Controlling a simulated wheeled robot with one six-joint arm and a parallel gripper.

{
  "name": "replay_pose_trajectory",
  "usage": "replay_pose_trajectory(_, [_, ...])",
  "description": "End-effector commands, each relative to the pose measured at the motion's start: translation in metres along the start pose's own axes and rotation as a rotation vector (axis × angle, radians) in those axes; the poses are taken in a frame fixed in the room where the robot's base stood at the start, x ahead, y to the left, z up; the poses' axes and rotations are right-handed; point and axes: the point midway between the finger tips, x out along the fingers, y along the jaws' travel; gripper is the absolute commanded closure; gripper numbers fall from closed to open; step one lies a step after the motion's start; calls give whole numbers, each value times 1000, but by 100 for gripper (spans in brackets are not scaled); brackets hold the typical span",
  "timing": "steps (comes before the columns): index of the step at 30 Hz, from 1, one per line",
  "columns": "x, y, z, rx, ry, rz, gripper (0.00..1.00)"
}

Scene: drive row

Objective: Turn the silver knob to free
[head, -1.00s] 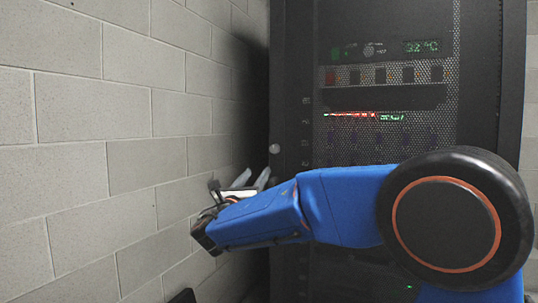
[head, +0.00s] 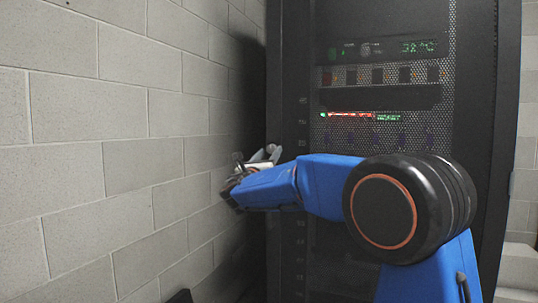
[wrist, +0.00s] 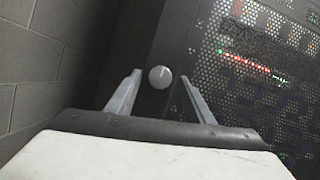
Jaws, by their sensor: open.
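The silver knob (wrist: 160,77) is a small round pale disc on the dark front post of the rack. In the wrist view it shows between the two grey fingers of my open gripper (wrist: 160,83), clear of both. I cannot tell how deep the fingers reach around it. In the head view the knob (head: 270,149) is small and partly masked by the fingertips of my gripper (head: 266,154), at the rack's left edge. Any marking on the knob is too small to read.
The black rack (head: 290,60) has a perforated door with lit drive rows and a green display (head: 425,46). A grey block wall (head: 120,110) stands close on the left. My blue arm covers the lower rack.

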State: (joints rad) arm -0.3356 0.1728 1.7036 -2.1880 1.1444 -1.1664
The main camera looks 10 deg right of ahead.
Motion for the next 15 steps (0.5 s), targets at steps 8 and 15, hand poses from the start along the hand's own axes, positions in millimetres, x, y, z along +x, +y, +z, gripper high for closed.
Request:
replay_pose_trajectory(8, [3, 0, 0, 0, 0, 1, 52])
replay_pose_trajectory(15, [3, 0, 0, 0, 0, 1, 93])
